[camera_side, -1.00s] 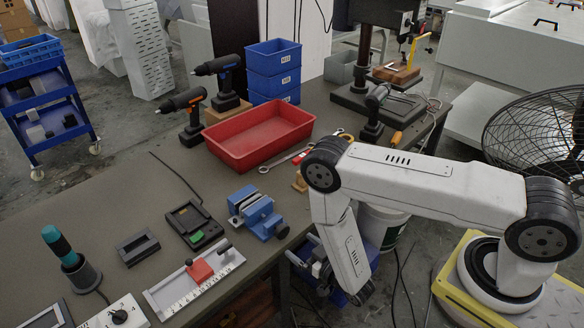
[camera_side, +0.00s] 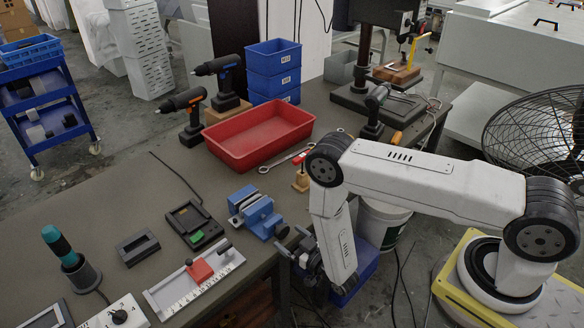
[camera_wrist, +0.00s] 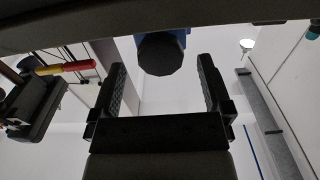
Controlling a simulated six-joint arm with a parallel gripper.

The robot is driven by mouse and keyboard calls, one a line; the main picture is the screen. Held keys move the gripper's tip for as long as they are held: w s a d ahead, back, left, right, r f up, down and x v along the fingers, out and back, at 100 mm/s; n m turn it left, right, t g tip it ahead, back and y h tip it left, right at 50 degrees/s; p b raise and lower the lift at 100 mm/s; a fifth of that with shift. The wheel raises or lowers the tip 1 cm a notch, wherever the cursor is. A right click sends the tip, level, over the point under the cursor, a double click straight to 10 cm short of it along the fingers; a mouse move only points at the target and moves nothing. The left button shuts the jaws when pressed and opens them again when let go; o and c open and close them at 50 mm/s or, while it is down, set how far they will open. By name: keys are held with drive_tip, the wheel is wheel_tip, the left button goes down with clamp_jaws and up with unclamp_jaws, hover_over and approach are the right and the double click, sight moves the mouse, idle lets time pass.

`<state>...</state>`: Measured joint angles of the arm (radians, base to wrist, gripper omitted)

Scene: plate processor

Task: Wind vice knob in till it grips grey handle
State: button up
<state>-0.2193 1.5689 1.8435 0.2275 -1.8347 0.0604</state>
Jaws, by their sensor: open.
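The blue vice (camera_side: 254,212) sits at the right edge of the bench in the side view. Its dark round knob (camera_side: 282,231) sticks out over the edge, towards my gripper. In the wrist view the knob (camera_wrist: 160,54) shows end-on at the top middle, with a bit of blue vice behind it. My gripper (camera_side: 289,240) is open beside the knob. In the wrist view its two fingers (camera_wrist: 160,66) stand left and right of the knob, with a gap on each side. A grey piece shows at the vice jaws (camera_side: 241,202); I cannot tell whether it is the handle or whether the jaws touch it.
A grey charger (camera_side: 194,224) and a ruled fixture with a red block (camera_side: 200,271) lie left of the vice. A red tray (camera_side: 258,137) and a small wooden stand (camera_side: 301,181) are behind it. A white bucket (camera_side: 384,223) stands on the floor behind my arm.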

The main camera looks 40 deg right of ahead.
drive_tip(key=shift+w, duration=1.2)
drive_tip(key=c, duration=1.2)
drive_tip(key=shift+m, duration=0.3)
drive_tip(key=shift+m, duration=2.6)
drive_tip(key=shift+a, duration=0.1)
drive_tip(key=o, duration=1.2)
